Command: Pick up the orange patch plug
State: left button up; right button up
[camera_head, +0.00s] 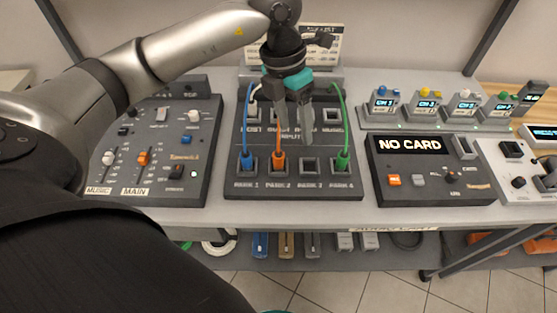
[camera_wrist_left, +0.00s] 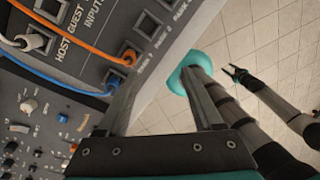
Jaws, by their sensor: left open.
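The orange patch plug (camera_head: 278,165) stands in the PARK 2 socket of the dark patch panel (camera_head: 312,189), with its orange cable rising behind my fingers. My left gripper (camera_head: 293,133) is open and empty above the panel, its fingers pointing down, above and slightly right of the plug. In the left wrist view the orange plug (camera_wrist_left: 130,56) lies beyond my left gripper's fingertips (camera_wrist_left: 158,85), nearer the left finger. My right gripper (camera_wrist_left: 238,73) shows small at the right of the wrist view, far from the panel; its jaw state is unclear.
The blue plug (camera_head: 246,164) stands just left of the orange one, and the green plug (camera_head: 343,160) stands in PARK 4. PARK 3 (camera_head: 311,166) looks empty. A slider mixer (camera_head: 150,185) is at left, a NO CARD unit (camera_head: 430,190) at right.

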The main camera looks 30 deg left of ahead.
pick_arm(q)
jog(key=y, duration=0.2)
send_over(278, 155)
jog(key=s, duration=0.1)
jog(key=shift+n, duration=0.4)
notch_tip(278, 155, down, 9)
jog(key=shift+a+r+b, duration=0.1)
jog(key=shift+r+b, duration=0.1)
jog(key=shift+b, duration=0.35)
jog(key=shift+w+f+b, duration=0.15)
jog(key=shift+w+f, duration=0.05)
jog(key=shift+f, duration=0.75)
jog(key=shift+w+f+b, duration=0.1)
jog(key=shift+w+f, duration=0.05)
jog(key=shift+f, duration=0.85)
jog(key=shift+w+f+b, duration=0.15)
jog(key=shift+w+f, duration=0.05)
jog(key=shift+f, duration=0.75)
jog(key=shift+c, duration=0.2)
grip_shut()
